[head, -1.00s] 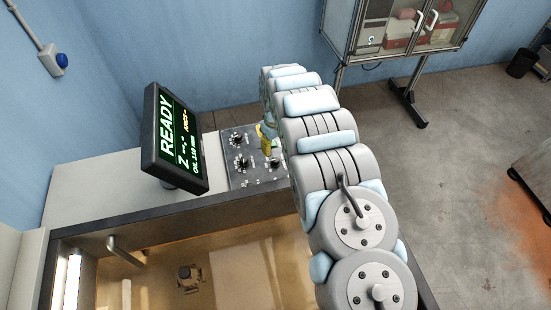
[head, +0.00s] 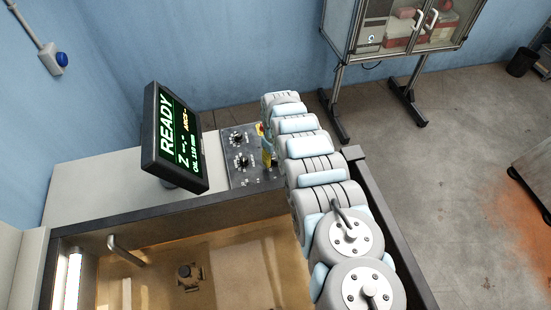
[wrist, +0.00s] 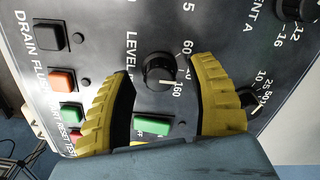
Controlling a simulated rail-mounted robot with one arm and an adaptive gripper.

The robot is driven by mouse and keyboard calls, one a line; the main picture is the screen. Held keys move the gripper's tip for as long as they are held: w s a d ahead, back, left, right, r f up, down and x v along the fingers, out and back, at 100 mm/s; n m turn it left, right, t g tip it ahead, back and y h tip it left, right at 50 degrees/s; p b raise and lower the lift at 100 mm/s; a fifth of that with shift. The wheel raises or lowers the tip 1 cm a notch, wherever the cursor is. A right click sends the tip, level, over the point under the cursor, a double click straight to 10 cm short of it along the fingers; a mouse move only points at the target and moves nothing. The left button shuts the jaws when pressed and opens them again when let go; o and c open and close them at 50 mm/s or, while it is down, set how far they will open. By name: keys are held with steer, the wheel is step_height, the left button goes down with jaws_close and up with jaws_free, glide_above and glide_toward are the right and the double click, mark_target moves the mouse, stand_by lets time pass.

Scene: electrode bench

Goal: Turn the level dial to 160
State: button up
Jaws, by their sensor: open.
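The level dial (wrist: 158,70) is a round black knob on the dark control panel (wrist: 100,62), beside the printed word LEVEL in the wrist view. A pale mark shows at the dial's lower right, close to printed numbers; its exact reading is unclear. My gripper (wrist: 163,68) is open, with one yellow ribbed finger on each side of the dial. I cannot tell whether the fingers touch it. In the head view my gripper (head: 267,150) is over the right part of the panel (head: 236,177), and I cannot make out the level dial there.
A green button (wrist: 152,126) sits between the fingers, below the dial. Another knob (wrist: 249,98) is just right of the right finger. Orange (wrist: 62,80) and other coloured buttons line the left. The display (head: 176,140) reads READY and stands left of the panel.

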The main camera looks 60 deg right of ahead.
steer(key=shift+f, duration=0.25)
jaws_close()
